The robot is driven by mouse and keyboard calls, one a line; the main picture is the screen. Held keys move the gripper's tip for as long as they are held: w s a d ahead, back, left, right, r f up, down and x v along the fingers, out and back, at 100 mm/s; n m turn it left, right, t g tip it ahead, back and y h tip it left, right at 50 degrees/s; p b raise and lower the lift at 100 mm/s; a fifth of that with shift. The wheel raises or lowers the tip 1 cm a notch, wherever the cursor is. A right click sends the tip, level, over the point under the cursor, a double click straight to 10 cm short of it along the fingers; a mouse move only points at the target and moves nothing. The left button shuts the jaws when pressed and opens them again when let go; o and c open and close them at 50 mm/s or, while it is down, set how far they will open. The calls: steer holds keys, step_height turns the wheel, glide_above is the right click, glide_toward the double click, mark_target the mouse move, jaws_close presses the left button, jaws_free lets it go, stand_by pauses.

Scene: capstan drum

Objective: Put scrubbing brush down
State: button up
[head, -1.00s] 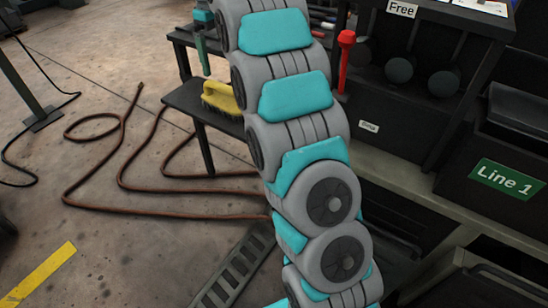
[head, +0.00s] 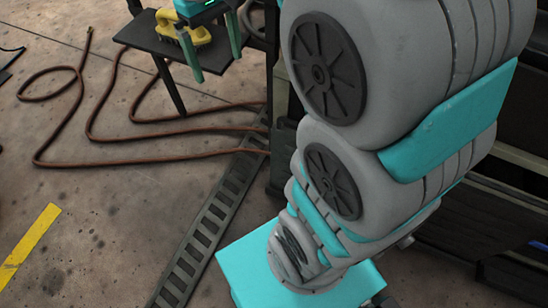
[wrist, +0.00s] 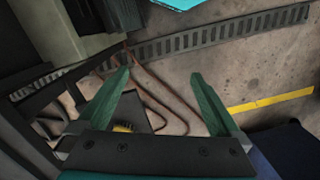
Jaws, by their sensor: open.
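The yellow scrubbing brush (head: 168,20) rests on a small dark shelf (head: 142,36) at the upper left of the head view. My gripper (head: 217,66) is open with its green fingers apart and nothing between them. In the head view it overlaps the brush and the shelf's right part, hiding some of the brush. In the wrist view my gripper (wrist: 159,73) is open too. A small yellow part of the brush (wrist: 122,127) shows low between the fingers, near the left one, partly hidden by the gripper's dark bar.
A brown hose (head: 95,165) lies looped on the concrete floor beside the shelf. A slotted floor grate (head: 205,225) runs diagonally across it. A yellow floor stripe (head: 28,246) is at the lower left. Dark furniture (head: 500,210) stands at the right, partly behind my arm.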

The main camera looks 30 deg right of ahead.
steer(key=s+f+m, duration=0.1)
steer(key=s+f, duration=0.4)
steer(key=s, duration=0.5)
steer(key=s+f+m, duration=0.1)
steer(key=s+f, duration=0.4)
steer(key=s, duration=0.5)
steer(key=shift+m+g, duration=0.4)
steer(key=n+t+b, duration=0.2)
steer(key=n, duration=0.5)
glide_toward(200, 36)
steer(key=w+a, duration=0.1)
steer(key=w, duration=0.1)
steer(key=w+f, duration=0.1)
steer(key=w+a+f, duration=0.1)
steer(key=w, duration=0.1)
steer(key=shift+w+a+f, duration=0.15)
steer(key=shift+w+a, duration=0.15)
steer(key=shift+a, duration=0.05)
steer(key=shift+w, duration=0.25)
steer(key=shift+w+f, duration=0.15)
steer(key=shift+f, duration=0.1)
steer(key=shift+f+p, duration=0.5)
steer(key=shift+f, duration=3.25)
